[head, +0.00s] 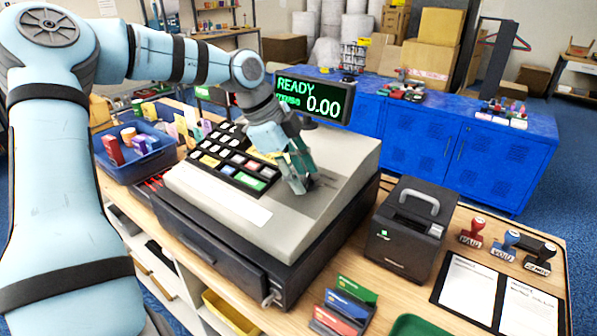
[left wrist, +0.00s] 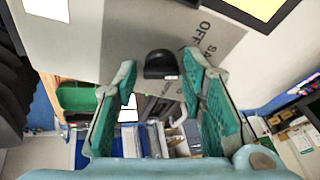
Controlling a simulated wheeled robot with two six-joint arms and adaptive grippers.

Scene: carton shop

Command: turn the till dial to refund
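The till (head: 330,160) stands on the wooden counter, and its screen (head: 315,100) reads READY and 0.00. The black till dial (left wrist: 160,64) shows in the left wrist view on the till's pale face. Beside it are the letters OFF and a partly cut SA; no refund label is readable. My left gripper (head: 299,182) is over the right part of the till's top. In the left wrist view its green-padded fingers (left wrist: 161,78) are apart, with the dial showing between their tips. I cannot tell whether they touch it. In the head view the gripper mostly hides the dial. My right gripper is not in view.
The keypad (head: 235,162) lies left of the gripper. A black printer box (head: 405,235) stands right of the till, with stamps (head: 505,245) and clipboards (head: 470,285) beyond. A blue basket (head: 130,165) of goods stands left. Card packets (head: 345,305) stand in front.

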